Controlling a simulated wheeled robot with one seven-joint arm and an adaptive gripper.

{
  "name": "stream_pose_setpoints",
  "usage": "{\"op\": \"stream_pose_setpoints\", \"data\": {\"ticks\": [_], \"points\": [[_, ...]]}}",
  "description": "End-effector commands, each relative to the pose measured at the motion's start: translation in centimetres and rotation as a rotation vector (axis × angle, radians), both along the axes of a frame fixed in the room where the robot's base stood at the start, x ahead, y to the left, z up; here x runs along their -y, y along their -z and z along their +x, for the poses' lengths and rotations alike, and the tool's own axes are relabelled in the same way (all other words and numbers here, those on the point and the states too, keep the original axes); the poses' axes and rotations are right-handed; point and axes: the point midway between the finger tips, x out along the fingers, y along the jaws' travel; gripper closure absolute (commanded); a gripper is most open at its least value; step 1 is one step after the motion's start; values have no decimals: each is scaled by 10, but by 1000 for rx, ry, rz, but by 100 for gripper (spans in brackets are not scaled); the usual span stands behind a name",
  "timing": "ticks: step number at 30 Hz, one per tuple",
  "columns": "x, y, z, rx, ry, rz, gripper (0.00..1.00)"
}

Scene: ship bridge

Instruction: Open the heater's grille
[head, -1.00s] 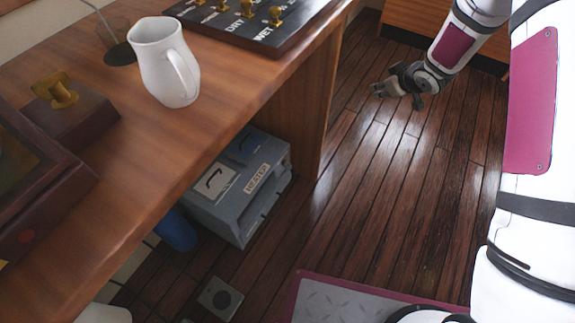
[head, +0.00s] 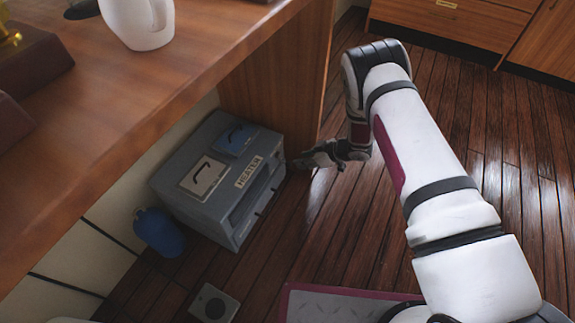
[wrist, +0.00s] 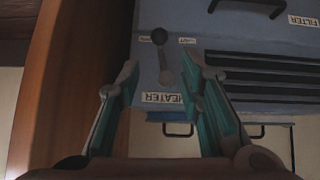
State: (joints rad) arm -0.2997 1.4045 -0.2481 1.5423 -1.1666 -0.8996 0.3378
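The heater (head: 215,185) is a grey box on the floor under the wooden desk, with a HEATER label on its edge. In the wrist view its grey face (wrist: 225,48) carries dark slats, the grille (wrist: 265,78), on the right. A small lever with a dark round knob (wrist: 160,36) sits left of the slats, and a dark handle (wrist: 250,8) is near the top edge by a FILTER label. My gripper (wrist: 161,66) is open and empty, its fingers apart on either side of the lever in the picture. In the head view my gripper (head: 331,154) is beside the heater's right end; contact cannot be told.
A wooden desk (head: 170,75) overhangs the heater, with a white jug (head: 138,20) on it. The desk's side panel (head: 280,80) stands close behind the heater. A blue container (head: 160,232) is on the floor at left. Floor to the right is clear.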

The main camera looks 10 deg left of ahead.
Motion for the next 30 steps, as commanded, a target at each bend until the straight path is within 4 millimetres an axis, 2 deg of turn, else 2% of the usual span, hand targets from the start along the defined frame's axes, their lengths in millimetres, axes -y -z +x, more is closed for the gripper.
{"op": "stream_pose_setpoints", "data": {"ticks": [1,6,13,18,28,29,30], "points": [[-7,12,2,0,-3,0,66],[-30,36,11,1,-2,0,66],[-53,60,21,1,-1,0,66],[-62,69,25,0,1,0,66],[-64,69,27,1,2,0,66],[-64,69,27,1,2,0,69],[-64,69,27,1,2,0,78]]}}
